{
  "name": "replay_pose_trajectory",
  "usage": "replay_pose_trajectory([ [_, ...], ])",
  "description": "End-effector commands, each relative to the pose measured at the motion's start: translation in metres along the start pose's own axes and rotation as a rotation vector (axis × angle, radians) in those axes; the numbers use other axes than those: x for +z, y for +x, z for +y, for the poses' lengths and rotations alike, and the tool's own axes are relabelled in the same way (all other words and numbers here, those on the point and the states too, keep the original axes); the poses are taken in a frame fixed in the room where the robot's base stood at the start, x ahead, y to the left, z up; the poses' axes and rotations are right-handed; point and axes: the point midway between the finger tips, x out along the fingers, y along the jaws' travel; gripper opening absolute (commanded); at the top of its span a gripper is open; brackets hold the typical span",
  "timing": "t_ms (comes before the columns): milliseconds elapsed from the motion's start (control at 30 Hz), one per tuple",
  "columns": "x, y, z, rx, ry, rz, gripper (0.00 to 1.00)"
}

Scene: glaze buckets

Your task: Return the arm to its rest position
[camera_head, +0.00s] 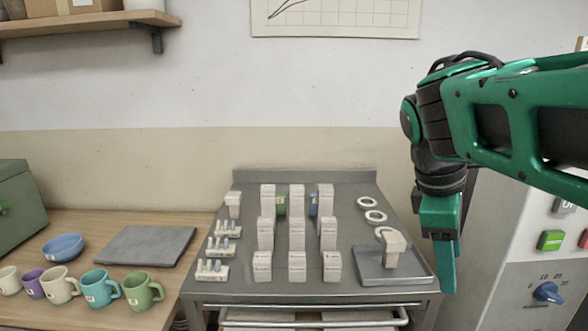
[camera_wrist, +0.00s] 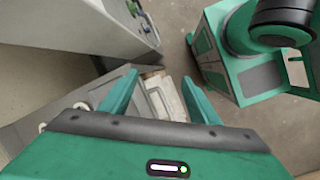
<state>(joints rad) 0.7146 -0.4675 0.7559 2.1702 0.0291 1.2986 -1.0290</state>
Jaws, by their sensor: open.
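My arm comes in from the right in the head view, bent at the wrist, with my gripper (camera_head: 447,270) pointing down just right of the grey metal bench (camera_head: 345,294). In the wrist view my gripper (camera_wrist: 160,95) shows two green fingers spread apart with nothing between them. Below and beyond the fingers are part of the bench, a pale stack and the floor. My gripper holds nothing and appears apart from the bench.
The bench carries several white blocks (camera_head: 297,233), white rings (camera_head: 367,203) and a grey tray (camera_head: 410,277) with a pale block. A cabinet with a green button (camera_head: 551,240) stands close on the right. Several mugs (camera_head: 143,291) and a blue bowl (camera_head: 63,247) stand on the wooden table left.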

Motion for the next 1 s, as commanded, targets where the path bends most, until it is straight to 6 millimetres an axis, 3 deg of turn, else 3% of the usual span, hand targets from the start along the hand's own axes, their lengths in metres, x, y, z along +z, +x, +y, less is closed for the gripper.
replay_pose_trajectory([
  [267, 0.075, 0.048, -0.003, -0.076, 0.58, 0.07, 0.56],
  [500, 0.128, 0.103, -0.024, -0.209, 1.095, 0.096, 0.56],
  [733, 0.153, 0.144, -0.049, -0.328, 1.437, 0.077, 0.56],
  [1000, 0.158, 0.155, -0.057, -0.363, 1.536, 0.065, 0.56],
])
